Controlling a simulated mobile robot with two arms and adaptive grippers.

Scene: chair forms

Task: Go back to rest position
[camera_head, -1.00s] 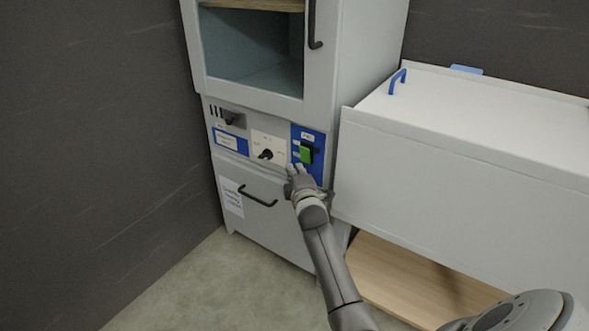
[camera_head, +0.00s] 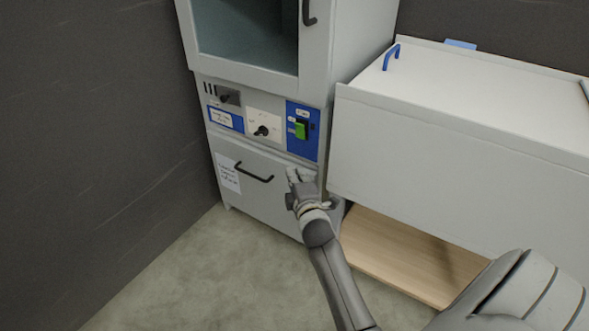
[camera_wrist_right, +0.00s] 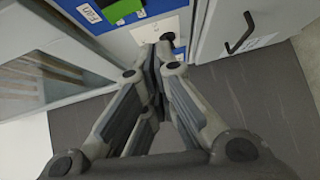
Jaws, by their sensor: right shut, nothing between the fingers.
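My right gripper (camera_head: 301,176) is in front of the lower door of a grey cabinet (camera_head: 275,200), below the control panel. It also shows in the right wrist view (camera_wrist_right: 160,52), with its fingers together and nothing between them. The panel has a green switch (camera_head: 301,130) on a blue plate, a black knob (camera_head: 262,131) on a white plate, and a second dark knob at its left. In the head view the gripper is lower than the green switch and apart from it. Whether the fingertips touch the door cannot be told. My left gripper is not in view.
A white box-like unit with a blue handle (camera_head: 391,56) stands right of the cabinet, above a wooden board (camera_head: 405,250). The lower door has a black handle (camera_head: 254,172). A dark wall (camera_head: 90,140) is at the left. Bare floor (camera_head: 190,280) lies in front.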

